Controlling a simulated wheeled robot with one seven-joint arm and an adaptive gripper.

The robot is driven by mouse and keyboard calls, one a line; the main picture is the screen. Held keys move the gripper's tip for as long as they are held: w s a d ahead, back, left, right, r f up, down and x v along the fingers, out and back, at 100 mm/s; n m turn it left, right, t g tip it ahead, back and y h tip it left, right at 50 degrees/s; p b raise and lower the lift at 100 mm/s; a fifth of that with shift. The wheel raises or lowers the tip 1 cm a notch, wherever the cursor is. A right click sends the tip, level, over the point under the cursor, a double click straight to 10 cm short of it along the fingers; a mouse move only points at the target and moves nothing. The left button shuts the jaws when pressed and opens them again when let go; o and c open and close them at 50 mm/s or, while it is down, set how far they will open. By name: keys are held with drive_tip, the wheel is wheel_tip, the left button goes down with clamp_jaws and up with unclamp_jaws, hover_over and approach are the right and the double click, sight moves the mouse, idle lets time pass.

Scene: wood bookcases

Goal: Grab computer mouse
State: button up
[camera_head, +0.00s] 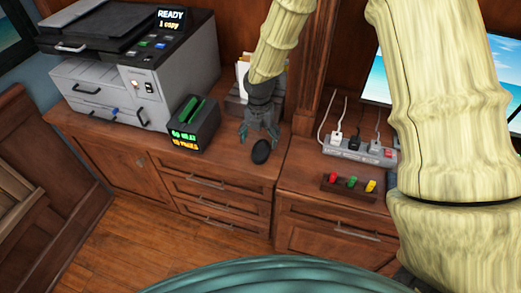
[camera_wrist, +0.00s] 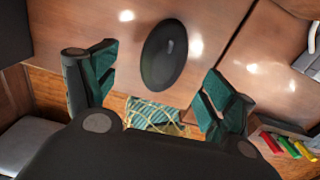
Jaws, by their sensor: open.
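The computer mouse (camera_head: 261,152) is a small black oval on the wooden cabinet top, near its front edge. In the wrist view the mouse (camera_wrist: 164,54) lies ahead of the fingertips, roughly centred between them. My gripper (camera_head: 259,137) is just behind the mouse, pointing down at the cabinet top. In the wrist view its two teal fingers (camera_wrist: 158,80) are spread wide, with nothing between them. The gap between gripper and mouse is small, and I cannot tell the exact height above the surface.
A black box with a green and orange display (camera_head: 193,123) stands left of my gripper, beside a large printer (camera_head: 135,65). A paper holder (camera_head: 240,100) is behind. At right are a power strip (camera_head: 352,150) and a tray with coloured pieces (camera_head: 349,187). Bare cabinet top (camera_head: 225,160) surrounds the mouse.

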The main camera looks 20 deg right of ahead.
sight(261, 147)
drive_tip(key=shift+s+d+f, duration=0.1)
drive_tip(key=shift+s+f, duration=0.05)
drive_tip(key=shift+f, duration=0.3)
drive_tip(key=shift+d+f+p, duration=0.15)
drive_tip(key=shift+f+p, duration=0.6)
drive_tip(key=shift+f, duration=1.35)
drive_tip(key=c, duration=1.2)
